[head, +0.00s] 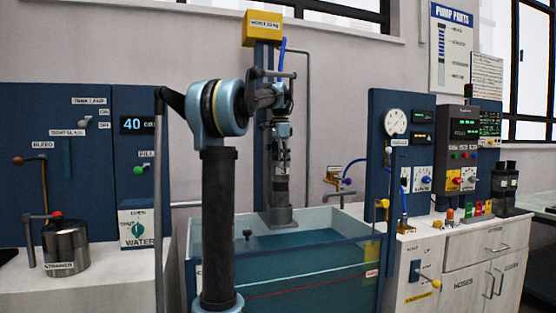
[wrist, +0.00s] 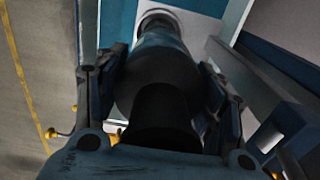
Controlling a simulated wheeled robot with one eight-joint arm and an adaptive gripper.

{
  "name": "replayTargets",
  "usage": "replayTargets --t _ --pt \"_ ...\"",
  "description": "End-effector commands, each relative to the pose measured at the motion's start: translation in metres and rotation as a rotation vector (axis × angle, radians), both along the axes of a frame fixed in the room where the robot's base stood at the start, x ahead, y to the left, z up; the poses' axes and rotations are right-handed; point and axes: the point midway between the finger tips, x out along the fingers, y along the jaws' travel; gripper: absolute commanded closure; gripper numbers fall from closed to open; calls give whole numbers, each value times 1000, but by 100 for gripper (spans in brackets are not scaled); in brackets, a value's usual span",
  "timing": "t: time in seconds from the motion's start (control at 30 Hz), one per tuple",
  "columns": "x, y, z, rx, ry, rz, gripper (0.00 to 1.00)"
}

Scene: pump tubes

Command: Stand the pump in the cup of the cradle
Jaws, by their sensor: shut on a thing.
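My gripper (head: 281,140) is low on my arm in the middle of the head view, pointing down. In the wrist view its two dark fingers (wrist: 158,92) close on both sides of the pump (wrist: 160,112), a dark, thick cylinder with a bluish-grey part beyond. In the head view the pump (head: 282,170) hangs roughly upright below the gripper. A grey round cup (head: 279,216) shows at its lower end, over the tank's back part. A pale ring also shows at the far end in the wrist view (wrist: 160,17). I cannot tell whether the pump's foot is inside the cup.
A glass-walled water tank (head: 290,290) stands below. A blue column with a yellow hoist box (head: 263,28) rises behind the pump. A gauge panel (head: 388,150) stands to the right, and a steel strainer pot (head: 67,245) sits on the left counter. A black device (head: 505,188) stands far right.

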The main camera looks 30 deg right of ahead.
Motion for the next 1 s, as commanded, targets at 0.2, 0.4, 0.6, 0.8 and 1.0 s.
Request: replayTargets --t 0.2,0.4,0.6,0.8,1.0 --pt "0 0 -7 0 0 0 100" --pt "0 0 -26 0 0 0 100" --pt "0 0 -42 0 0 0 100" --pt "0 0 -43 0 0 0 100" --pt "0 0 -44 0 0 1 17"
